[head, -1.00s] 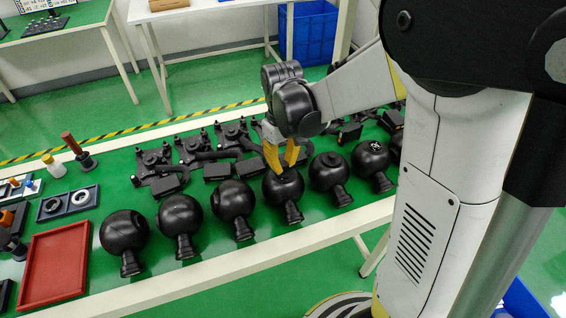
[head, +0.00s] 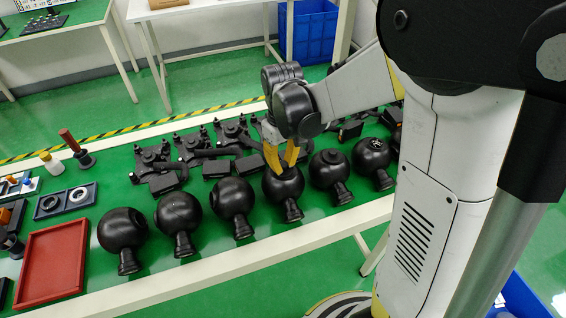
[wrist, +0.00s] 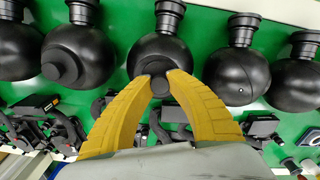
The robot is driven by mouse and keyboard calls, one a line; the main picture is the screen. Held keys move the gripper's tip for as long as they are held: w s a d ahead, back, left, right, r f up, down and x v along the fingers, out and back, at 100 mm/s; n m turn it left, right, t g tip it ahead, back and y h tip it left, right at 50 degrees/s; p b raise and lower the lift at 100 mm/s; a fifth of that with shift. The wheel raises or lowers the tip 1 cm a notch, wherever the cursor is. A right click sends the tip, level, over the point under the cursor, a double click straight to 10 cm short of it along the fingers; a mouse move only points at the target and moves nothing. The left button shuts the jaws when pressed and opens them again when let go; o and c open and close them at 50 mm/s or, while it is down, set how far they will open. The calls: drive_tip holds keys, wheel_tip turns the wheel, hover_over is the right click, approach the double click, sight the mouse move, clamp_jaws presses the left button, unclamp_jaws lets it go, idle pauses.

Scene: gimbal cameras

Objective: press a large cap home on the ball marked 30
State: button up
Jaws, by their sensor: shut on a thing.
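My gripper (head: 283,160) reaches down with yellow fingers onto the top of a black ball (head: 285,188) in the row. The same ball shows in the wrist view (wrist: 160,45). The fingertips (wrist: 160,84) are shut on a small dark round cap (wrist: 160,88), which sits at the ball's surface. I cannot tell how deep it is seated. No number is readable on this ball; the fingers cover part of it. The ball to its right (head: 327,171) has a raised round cap on top, also seen in the wrist view (wrist: 65,66).
More black balls with necks stand in the row, such as the left-end ball (head: 123,229). Black bracket assemblies (head: 160,168) lie behind them. A red tray (head: 53,265) and a grey tray with rings (head: 65,201) are at the left. The table's pale front edge (head: 240,261) runs below.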

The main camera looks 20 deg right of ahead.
sight(283, 163)
drive_tip(key=o, duration=0.8)
drive_tip(key=shift+f, duration=0.1)
wheel_tip(283, 163, up, 12)
drive_tip(key=shift+w, duration=0.1)
drive_tip(key=s+m+t, duration=0.3)
drive_tip(key=s+t, duration=0.4)
drive_tip(key=s, duration=0.6)
drive_tip(key=shift+r+m, duration=0.3)
drive_tip(key=shift+r, duration=0.1)
